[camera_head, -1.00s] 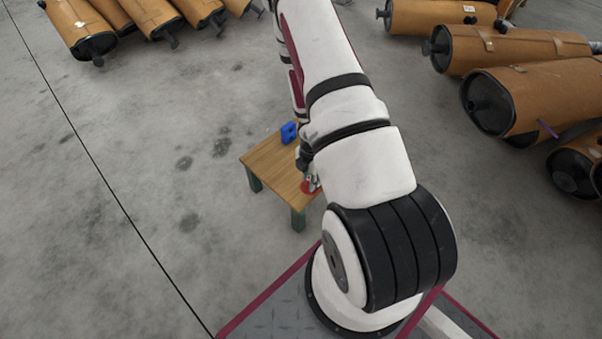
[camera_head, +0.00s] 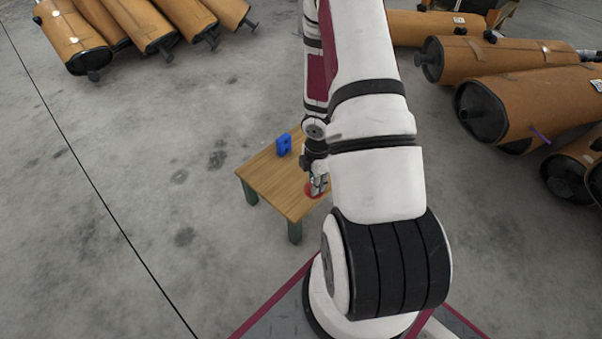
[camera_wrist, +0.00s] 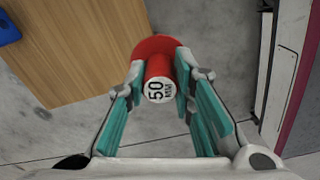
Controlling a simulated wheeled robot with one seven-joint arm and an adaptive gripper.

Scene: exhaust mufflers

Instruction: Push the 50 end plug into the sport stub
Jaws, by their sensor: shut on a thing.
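The 50 end plug (camera_wrist: 157,70) is red, with a wide round flange and a white end face marked "50 MM" towards the wrist camera. My gripper (camera_wrist: 160,82) is shut on its narrow body, one finger on each side. In the head view my gripper (camera_head: 318,184) is at the right side of the small wooden table, with a bit of the red plug (camera_head: 312,192) showing below it. Whether the flange touches the table I cannot tell. I cannot pick out the sport stub with certainty in either view.
A blue block (camera_head: 284,145) stands on the wooden table (camera_head: 268,178); its corner shows in the wrist view (camera_wrist: 8,28). Tan mufflers (camera_head: 535,105) lie at the right, and more mufflers (camera_head: 140,25) at the back left. The floor left of the table is clear.

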